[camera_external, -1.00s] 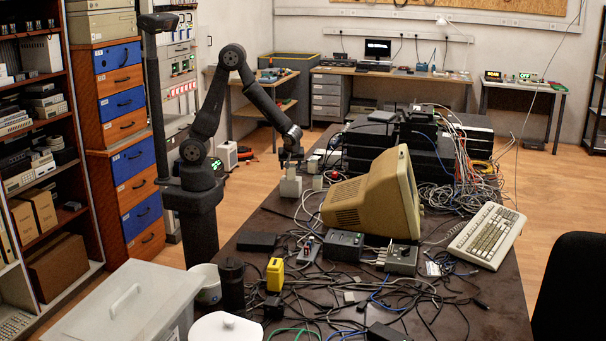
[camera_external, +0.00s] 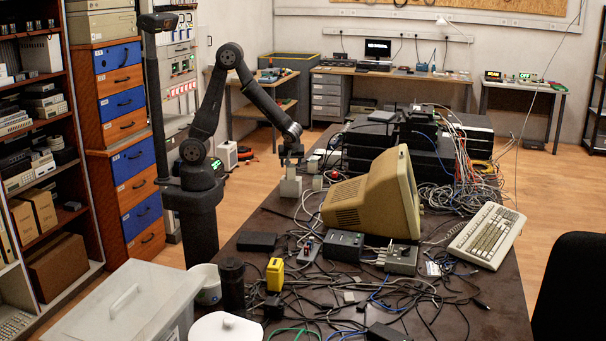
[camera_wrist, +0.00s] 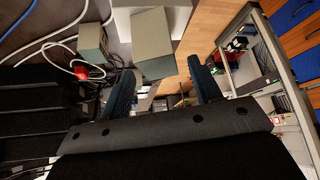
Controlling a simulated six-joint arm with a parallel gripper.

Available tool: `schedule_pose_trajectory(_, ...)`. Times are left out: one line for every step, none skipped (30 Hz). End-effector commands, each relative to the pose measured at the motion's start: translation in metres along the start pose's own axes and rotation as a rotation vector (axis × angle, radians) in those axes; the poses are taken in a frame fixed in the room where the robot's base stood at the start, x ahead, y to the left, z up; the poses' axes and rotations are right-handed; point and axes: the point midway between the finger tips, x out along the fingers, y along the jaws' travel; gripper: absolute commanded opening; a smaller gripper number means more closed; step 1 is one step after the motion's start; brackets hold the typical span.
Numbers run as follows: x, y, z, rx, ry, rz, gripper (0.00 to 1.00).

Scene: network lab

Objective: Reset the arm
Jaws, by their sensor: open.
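My gripper (camera_external: 291,163) hangs from the bent black arm, over the left edge of the dark table. In the wrist view its two dark fingers (camera_wrist: 161,68) are spread apart with nothing held between them. A pale block (camera_external: 290,187) stands on the table just below the gripper in the external view. In the wrist view a grey-green block (camera_wrist: 152,45) lies just beyond the fingertips. I cannot tell the exact gap between the block and the fingers.
A beige monitor (camera_external: 362,202) and tangled cables fill the table right of the gripper. Stacked black devices (camera_external: 370,150) stand behind it. A keyboard (camera_external: 486,235) lies at the right edge. Blue-and-orange drawers (camera_external: 127,160) stand left of the arm. Air above the table is open.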

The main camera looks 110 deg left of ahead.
Motion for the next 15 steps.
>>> schedule_pose_trajectory(0.008, -0.001, 0.005, 0.003, 0.001, -0.004, 0.58)
schedule_pose_trajectory(0.001, 0.001, 0.005, 0.002, 0.001, 0.002, 0.58)
schedule_pose_trajectory(-0.010, 0.002, 0.005, -0.001, 0.000, 0.007, 0.58)
schedule_pose_trajectory(-0.016, 0.002, 0.005, -0.002, 0.000, 0.007, 0.58)
schedule_pose_trajectory(-0.022, 0.001, 0.005, -0.001, 0.000, 0.007, 0.58)
schedule_pose_trajectory(-0.031, 0.001, 0.005, 0.000, 0.000, 0.006, 0.58)
schedule_pose_trajectory(-0.036, 0.001, 0.005, 0.000, 0.000, 0.006, 0.58)
schedule_pose_trajectory(-0.043, 0.001, 0.005, -0.001, 0.000, 0.006, 0.58)
schedule_pose_trajectory(-0.051, 0.001, 0.005, -0.001, 0.000, 0.006, 0.58)
schedule_pose_trajectory(-0.057, 0.001, 0.005, -0.001, 0.000, 0.006, 0.58)
schedule_pose_trajectory(-0.063, 0.001, 0.005, 0.000, 0.000, 0.006, 0.58)
schedule_pose_trajectory(-0.071, 0.001, 0.005, 0.000, 0.000, 0.006, 0.58)
schedule_pose_trajectory(-0.077, 0.001, 0.005, 0.000, 0.000, 0.005, 0.58)
schedule_pose_trajectory(-0.083, 0.001, 0.005, 0.000, -0.001, 0.005, 0.58)
schedule_pose_trajectory(-0.091, 0.001, 0.005, -0.001, 0.000, 0.005, 0.58)
